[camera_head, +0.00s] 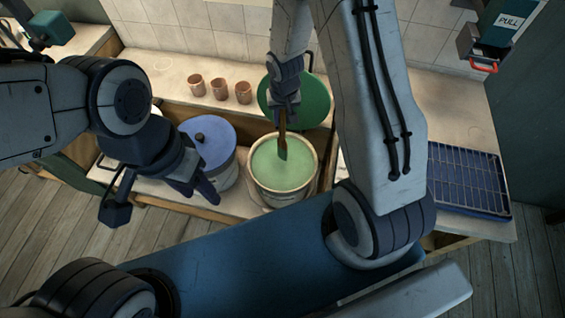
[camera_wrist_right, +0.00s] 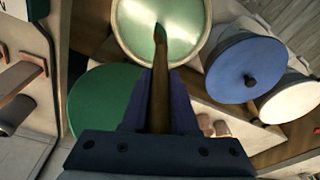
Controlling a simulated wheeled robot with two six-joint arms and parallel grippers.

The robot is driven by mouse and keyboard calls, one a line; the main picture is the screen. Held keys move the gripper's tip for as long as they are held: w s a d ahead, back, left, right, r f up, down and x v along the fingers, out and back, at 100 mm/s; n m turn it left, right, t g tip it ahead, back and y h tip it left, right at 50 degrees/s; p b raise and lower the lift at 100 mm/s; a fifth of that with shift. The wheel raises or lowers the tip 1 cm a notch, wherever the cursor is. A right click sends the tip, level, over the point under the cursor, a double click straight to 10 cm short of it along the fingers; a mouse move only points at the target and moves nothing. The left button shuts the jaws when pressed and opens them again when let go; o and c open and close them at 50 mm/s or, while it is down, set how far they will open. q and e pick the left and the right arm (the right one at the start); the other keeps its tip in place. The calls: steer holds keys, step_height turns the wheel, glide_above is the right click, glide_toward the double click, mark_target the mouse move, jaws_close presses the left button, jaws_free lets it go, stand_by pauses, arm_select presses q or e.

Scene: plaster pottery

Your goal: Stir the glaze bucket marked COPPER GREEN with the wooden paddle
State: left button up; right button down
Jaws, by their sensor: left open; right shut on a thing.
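The open bucket of pale green glaze (camera_head: 283,165) stands in the middle of the head view, its label too small to read; the glaze also shows in the right wrist view (camera_wrist_right: 180,20). My right gripper (camera_head: 284,108) is above the bucket's back part, shut on the wooden paddle (camera_head: 283,140). The paddle points down to the glaze with a green-coated lower end; in the right wrist view the paddle (camera_wrist_right: 159,85) reaches over the glaze. Whether its tip is under the surface is hard to tell. My left gripper (camera_head: 197,192) is open and empty, in front of the blue-lidded bucket.
A blue-lidded bucket (camera_head: 208,140) stands left of the green glaze. A green lid (camera_head: 305,100) lies behind the bucket. Several clay cups (camera_head: 219,88) stand at the back. A blue tray with a wire rack (camera_head: 466,178) is at the right. A PULL box (camera_head: 508,22) hangs on the wall.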

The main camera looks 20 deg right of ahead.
stand_by(0.3)
step_height(320, 180, up, 10)
steer(key=p, duration=0.8)
steer(key=shift+r+p, duration=0.1)
steer(key=shift+p, duration=0.2)
